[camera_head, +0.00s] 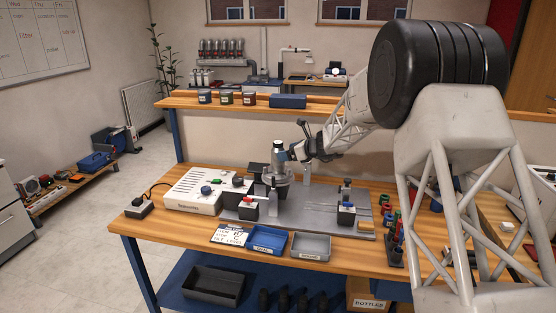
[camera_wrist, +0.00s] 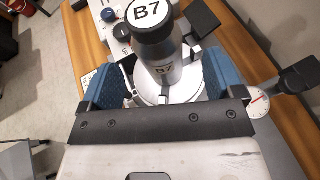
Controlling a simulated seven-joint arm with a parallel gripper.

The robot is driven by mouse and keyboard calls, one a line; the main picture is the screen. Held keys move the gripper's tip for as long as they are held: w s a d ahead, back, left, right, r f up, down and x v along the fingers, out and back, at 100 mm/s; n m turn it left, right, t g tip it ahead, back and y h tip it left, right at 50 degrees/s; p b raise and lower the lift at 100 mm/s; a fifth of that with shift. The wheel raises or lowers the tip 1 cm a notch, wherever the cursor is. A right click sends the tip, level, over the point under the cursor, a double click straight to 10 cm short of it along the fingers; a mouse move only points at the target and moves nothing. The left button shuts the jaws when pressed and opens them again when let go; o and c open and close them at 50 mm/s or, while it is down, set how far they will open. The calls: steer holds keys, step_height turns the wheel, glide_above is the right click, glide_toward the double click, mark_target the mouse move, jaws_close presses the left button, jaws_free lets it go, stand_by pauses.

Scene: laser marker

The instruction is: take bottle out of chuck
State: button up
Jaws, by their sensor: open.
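In the head view the bottle (camera_head: 278,152) is upright above the chuck (camera_head: 274,180) on the grey machine plate. My gripper (camera_wrist: 160,78) is open, with a blue-padded finger on each side of the bottle. Gaps show between the pads and the bottle. In the head view my gripper (camera_head: 287,156) reaches in from the right at the bottle.
A white control box (camera_head: 194,192) stands left of the chuck. A blue tray (camera_head: 267,240) and a grey tray (camera_head: 311,246) lie at the table's front. A dial gauge (camera_wrist: 258,102) is close to my gripper's right side. Small fixtures (camera_head: 346,212) stand on the plate's right.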

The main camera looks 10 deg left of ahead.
mark_target(278, 145)
steer(key=shift+x, duration=2.65)
steer(key=shift+c, duration=0.2)
steer(key=c, duration=1)
steer(key=shift+r, duration=0.2)
steer(key=shift+c, duration=0.2)
steer(key=shift+r, duration=1.6)
steer(key=s+d, duration=0.3)
steer(key=s, duration=0.4)
steer(key=s+d+r, duration=0.1)
steer(key=s+d, duration=0.2)
steer(key=s, duration=0.5)
steer(key=shift+r, duration=0.25)
